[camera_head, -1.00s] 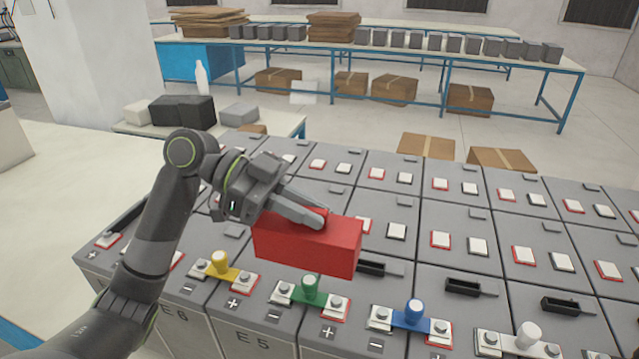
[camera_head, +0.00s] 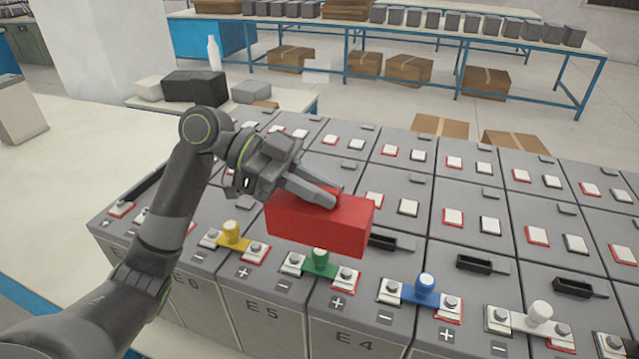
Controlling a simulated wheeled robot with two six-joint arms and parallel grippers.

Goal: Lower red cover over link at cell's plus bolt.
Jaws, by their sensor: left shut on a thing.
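My left gripper (camera_head: 322,196) is shut on the red cover (camera_head: 315,224), a box-shaped piece held at its top edge. The cover is above the front row of grey cells, behind the green link (camera_head: 321,264) in the picture, and looks apart from it. The green link joins two bolts between E5 and E4. A yellow link (camera_head: 233,236) sits to the left, a blue link (camera_head: 425,288) and a white link (camera_head: 539,317) to the right. Each link spans a minus and a red-rimmed plus terminal. The cover hides part of the cell tops behind it. My right gripper is not in view.
More grey cells with bare terminal pads stand in rows behind. Black open holders (camera_head: 489,265) lie on the cell tops. A blue-framed table (camera_head: 400,30) with grey blocks is far back; cardboard boxes (camera_head: 408,70) lie on the floor.

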